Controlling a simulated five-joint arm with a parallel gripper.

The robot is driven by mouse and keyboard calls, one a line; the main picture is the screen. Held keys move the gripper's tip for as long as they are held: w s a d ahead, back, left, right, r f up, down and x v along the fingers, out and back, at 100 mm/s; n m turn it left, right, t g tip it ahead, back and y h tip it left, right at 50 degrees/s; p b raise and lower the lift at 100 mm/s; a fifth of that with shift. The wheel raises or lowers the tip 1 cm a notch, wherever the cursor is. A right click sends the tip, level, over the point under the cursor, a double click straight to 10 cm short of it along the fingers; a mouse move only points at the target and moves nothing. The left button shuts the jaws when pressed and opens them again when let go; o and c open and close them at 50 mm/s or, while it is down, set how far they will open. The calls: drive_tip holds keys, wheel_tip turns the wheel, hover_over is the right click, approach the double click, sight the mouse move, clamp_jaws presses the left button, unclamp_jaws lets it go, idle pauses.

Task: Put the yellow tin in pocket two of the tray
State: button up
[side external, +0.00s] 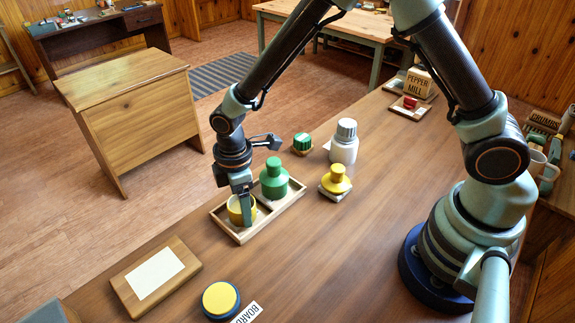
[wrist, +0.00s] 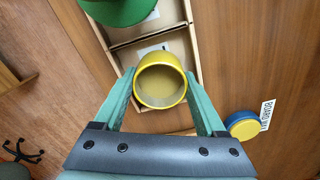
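The yellow tin (side external: 234,212) is an open-topped cup. It also shows in the wrist view (wrist: 160,101), upright between my gripper's fingers. My gripper (side external: 243,218) points down, with one finger on each side of the tin, touching it. The tin is at the left pocket of the wooden tray (side external: 270,226); I cannot tell whether it rests on the floor. A green stoppered container (side external: 274,181) stands in the other pocket. In the wrist view a white label, partly hidden by the tin, lies in the tin's pocket. The pocket's number is not readable.
A yellow stoppered container (side external: 336,181) and a white bottle (side external: 344,146) stand right of the tray. A green-topped item (side external: 302,143) is behind it. A wooden board with a white sheet (side external: 156,276) and a blue-and-yellow round tin (side external: 221,299) lie in front, with bare table between.

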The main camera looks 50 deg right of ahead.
drive_tip(key=shift+r, duration=0.1)
wheel_tip(320, 180, up, 12)
drive_tip(key=s+d+r+m+t, duration=0.2)
drive_tip(key=s+d+r+m, duration=0.2)
drive_tip(key=d, duration=0.4)
drive_tip(key=s+d+r+m+t, duration=0.3)
drive_tip(key=s+d+r+m, duration=0.2)
drive_tip(key=d+r+m, duration=0.2)
drive_tip(key=d+m, duration=0.2)
drive_tip(key=shift+s+d+r+m+t, duration=0.15)
drive_tip(key=shift+s+r+m+t, duration=0.1)
drive_tip(key=shift+m+t, duration=0.05)
